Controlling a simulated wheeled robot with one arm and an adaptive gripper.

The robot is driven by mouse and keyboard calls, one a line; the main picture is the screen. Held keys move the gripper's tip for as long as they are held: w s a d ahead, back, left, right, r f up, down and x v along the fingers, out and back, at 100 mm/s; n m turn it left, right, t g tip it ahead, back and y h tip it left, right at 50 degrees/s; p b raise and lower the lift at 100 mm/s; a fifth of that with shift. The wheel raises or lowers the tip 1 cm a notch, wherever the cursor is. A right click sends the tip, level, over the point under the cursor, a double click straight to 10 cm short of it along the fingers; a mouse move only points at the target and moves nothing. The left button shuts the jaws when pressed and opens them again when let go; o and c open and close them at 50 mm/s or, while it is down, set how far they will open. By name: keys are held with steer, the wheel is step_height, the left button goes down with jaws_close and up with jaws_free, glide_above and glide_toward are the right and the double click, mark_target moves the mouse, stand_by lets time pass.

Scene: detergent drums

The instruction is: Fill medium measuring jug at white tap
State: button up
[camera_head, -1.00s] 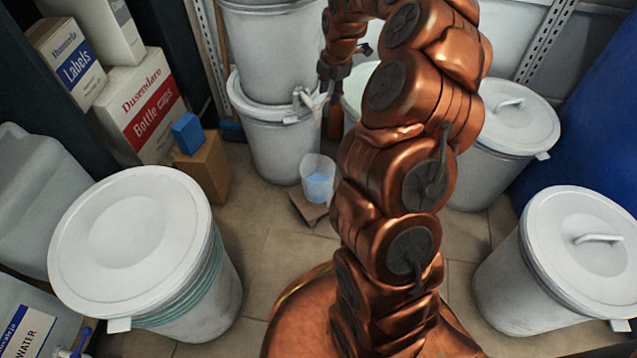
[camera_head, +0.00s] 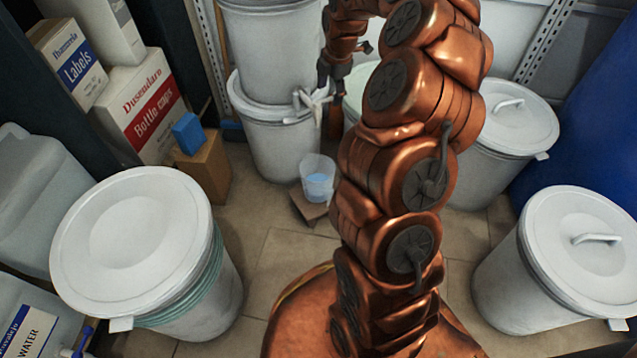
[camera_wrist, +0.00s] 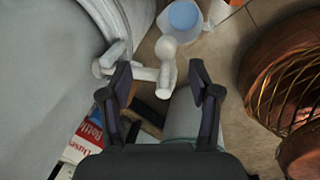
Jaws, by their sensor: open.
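The clear jug (camera_head: 318,190) stands upright on a small brown block (camera_head: 301,206) on the floor, with blue showing inside. The white tap (camera_head: 303,101) sticks out from the lower stacked drum at the back, above the jug. In the wrist view the tap (camera_wrist: 166,55) lies just beyond and between my gripper's fingertips (camera_wrist: 161,76), and the jug (camera_wrist: 184,18) is beyond it at the top. My gripper is open and holds nothing; I cannot tell whether a finger touches the tap. In the head view my arm hides part of the area right of the jug.
Lidded white drums stand at left (camera_head: 130,240), right (camera_head: 580,245) and back right (camera_head: 515,120). Boxes, including a bottle caps box (camera_head: 148,110) and a blue block (camera_head: 188,133), are at left. The tiled floor (camera_head: 285,255) is clear in front of the jug.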

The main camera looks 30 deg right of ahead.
steer(key=shift+s+r+p, duration=0.15)
steer(key=shift+r+p, duration=0.4)
steer(key=shift+r, duration=0.35)
steer(key=shift+s+r+p, duration=0.1)
steer(key=shift+r+p, duration=0.45)
steer(key=shift+r, duration=0.35)
step_height(320, 180, up, 12)
steer(key=s, duration=0.2)
steer(key=s+a+r+m+g+p, duration=0.1)
steer(key=s+a+r+m+p, duration=0.2)
steer(key=s+a+r+p, duration=0.5)
steer(key=s+a+r+m+p, duration=0.3)
steer(key=s+a+r+p, duration=0.1)
steer(key=a+r+p, duration=0.6)
steer(key=s+a+r+m+g+p, duration=0.1)
steer(key=s+a+r+m+p, duration=0.1)
steer(key=s+r+m+p, duration=0.2)
steer(key=s+a+r+m+g+p, duration=0.1)
steer(key=s+r+m+p, duration=0.3)
steer(key=s+p, duration=0.4)
steer(key=s+a+r+m+g+p, duration=0.1)
steer(key=s+a+r+m+p, duration=0.2)
steer(key=s, duration=0.8)
step_height(320, 180, up, 2)
steer(key=m+p, duration=0.1)
steer(key=p, duration=0.2)
steer(key=shift+s+a+m, duration=0.2)
steer(key=shift+a+m, duration=0.05)
steer(key=shift+m, duration=0.05)
